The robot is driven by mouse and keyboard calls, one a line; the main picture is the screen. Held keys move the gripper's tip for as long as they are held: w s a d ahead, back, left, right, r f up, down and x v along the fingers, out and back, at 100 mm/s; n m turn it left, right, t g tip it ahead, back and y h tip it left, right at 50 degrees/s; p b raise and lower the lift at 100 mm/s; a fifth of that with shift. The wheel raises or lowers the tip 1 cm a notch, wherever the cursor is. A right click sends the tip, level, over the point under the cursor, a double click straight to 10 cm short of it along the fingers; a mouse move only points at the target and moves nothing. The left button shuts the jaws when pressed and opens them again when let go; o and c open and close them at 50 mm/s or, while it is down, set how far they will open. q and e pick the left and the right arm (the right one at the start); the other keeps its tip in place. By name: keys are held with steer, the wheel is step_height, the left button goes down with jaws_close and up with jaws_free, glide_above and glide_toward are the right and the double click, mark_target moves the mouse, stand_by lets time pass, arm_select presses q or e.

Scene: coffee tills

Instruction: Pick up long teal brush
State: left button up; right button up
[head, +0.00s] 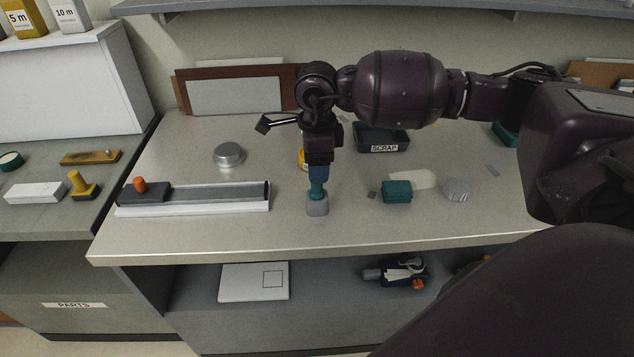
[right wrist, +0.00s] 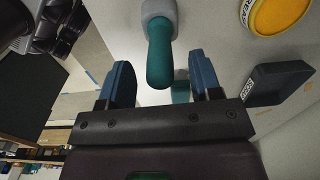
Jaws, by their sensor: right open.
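The long teal brush (head: 317,191) stands upright on the light counter, with its grey head down and its teal handle up. In the right wrist view the teal handle (right wrist: 160,60) points in between my right gripper's two blue fingers (right wrist: 163,78), with a visible gap on each side. In the head view my right gripper (head: 318,177) is directly above the brush and hides the top of its handle. The gripper is open and holds nothing. My left gripper is not in view.
A black SCRAP bin (head: 381,138) stands behind right. A teal block (head: 397,191) and a grey lump (head: 458,190) lie to the right. A yellow tin (right wrist: 280,12) is partly hidden behind my gripper in the head view. A long rail (head: 200,203) and round tin (head: 229,154) lie left.

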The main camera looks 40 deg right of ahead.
steer(key=c, duration=1)
step_height(320, 180, up, 20)
steer(key=shift+r+p, duration=0.1)
steer(key=shift+p, duration=0.2)
